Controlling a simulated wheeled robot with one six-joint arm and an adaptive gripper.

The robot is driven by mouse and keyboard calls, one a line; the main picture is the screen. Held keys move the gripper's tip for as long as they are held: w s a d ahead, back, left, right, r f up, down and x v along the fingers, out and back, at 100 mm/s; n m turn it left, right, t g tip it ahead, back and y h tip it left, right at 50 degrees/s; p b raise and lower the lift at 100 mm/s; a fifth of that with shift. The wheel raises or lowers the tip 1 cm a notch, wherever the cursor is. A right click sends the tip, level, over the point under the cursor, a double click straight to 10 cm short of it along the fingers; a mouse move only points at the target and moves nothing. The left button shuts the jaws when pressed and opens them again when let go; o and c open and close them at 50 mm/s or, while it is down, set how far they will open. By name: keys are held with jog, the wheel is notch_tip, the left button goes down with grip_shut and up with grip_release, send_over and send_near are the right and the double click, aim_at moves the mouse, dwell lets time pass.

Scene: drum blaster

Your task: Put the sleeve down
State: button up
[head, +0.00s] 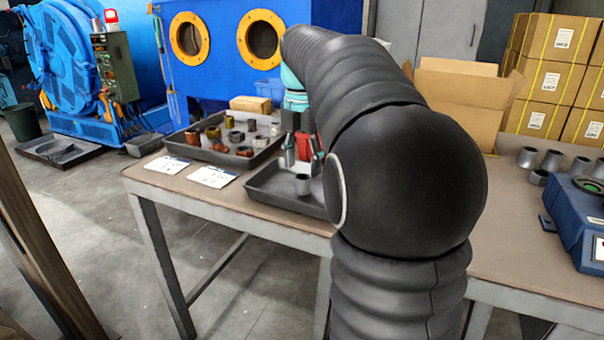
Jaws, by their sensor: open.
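A small grey metal sleeve (302,185) stands upright in a dark shallow tray (266,192) on the table. My gripper (302,162) is open and points down just above the sleeve, with its fingers apart. I see nothing held between them. Whether a fingertip still touches the sleeve is too small to tell. My arm hides the right part of this tray.
A second dark tray (182,148) to the left holds several brown, reddish and grey sleeves. Two white labels (214,177) lie in front of it. Several grey sleeves (551,160) stand at the right by a blue device (580,222). An open carton (462,100) stands behind my arm.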

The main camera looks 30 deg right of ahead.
aim_at(302, 177)
notch_tip(302, 177, up, 8)
jog(key=s+a+f+m+t, duration=0.2)
jog(key=s+a+f+m, duration=0.5)
jog(key=s+f+m, duration=0.3)
jog(key=s+a+f+m+t, duration=0.3)
jog(key=s+a+f+m, duration=0.4)
jog(key=s+f+m, duration=0.3)
jog(key=s+m, duration=0.1)
jog(key=m, duration=0.2)
jog(key=shift+a+t+p, duration=0.2)
jog(key=shift+t+p, duration=0.1)
jog(key=shift+p, duration=0.05)
jog(key=shift+c, duration=0.2)
